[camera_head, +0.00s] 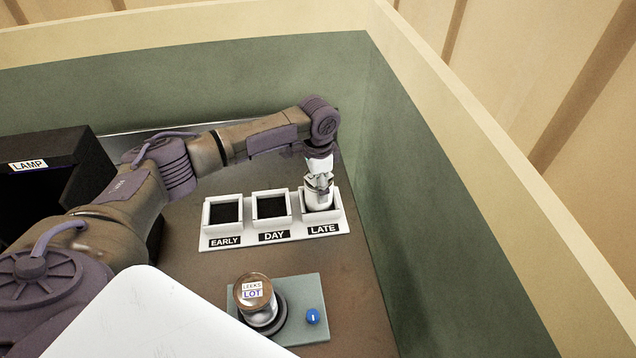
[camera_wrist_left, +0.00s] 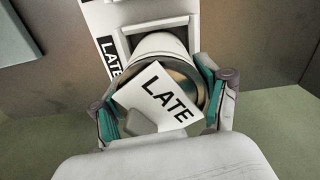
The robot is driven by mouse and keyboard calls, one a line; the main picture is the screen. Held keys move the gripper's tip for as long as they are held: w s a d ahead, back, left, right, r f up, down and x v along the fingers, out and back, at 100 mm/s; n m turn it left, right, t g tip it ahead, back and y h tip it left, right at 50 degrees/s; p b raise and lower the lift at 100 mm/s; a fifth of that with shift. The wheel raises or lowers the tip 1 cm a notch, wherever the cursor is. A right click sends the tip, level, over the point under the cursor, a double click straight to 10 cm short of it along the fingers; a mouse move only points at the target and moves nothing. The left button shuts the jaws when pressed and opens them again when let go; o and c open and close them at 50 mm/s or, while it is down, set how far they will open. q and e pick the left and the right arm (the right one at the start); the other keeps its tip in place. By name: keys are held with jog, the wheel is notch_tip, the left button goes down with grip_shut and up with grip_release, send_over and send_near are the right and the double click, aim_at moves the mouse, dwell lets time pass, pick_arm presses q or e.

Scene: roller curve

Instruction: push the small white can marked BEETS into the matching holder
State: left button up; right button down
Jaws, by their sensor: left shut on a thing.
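My left gripper (camera_head: 318,182) is shut on a small white can (camera_head: 320,201) at the holder marked LATE (camera_head: 337,214), the right one of three in a white rack. In the left wrist view the can (camera_wrist_left: 160,44) lies between the two gripper fingers (camera_wrist_left: 160,95). A white label (camera_wrist_left: 160,97) reading LATE shows on its brownish end. No BEETS mark can be read on it. The can's lower end is in or just over the LATE opening; the depth is hard to tell. My right gripper is not in view.
The holders marked EARLY (camera_head: 226,212) and DAY (camera_head: 271,208) look empty. In front, a can marked LEEKS LOT (camera_head: 252,291) stands on a round base on a grey-green plate with a blue knob (camera_head: 313,316). A black box marked LAMP (camera_head: 60,165) stands left. A green wall (camera_head: 420,220) rises close on the right.

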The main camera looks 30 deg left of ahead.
pick_arm(q)
jog(key=shift+w, duration=0.1)
dwell(0.3)
jog(key=o, duration=1.5)
jog(key=shift+f, duration=0.1)
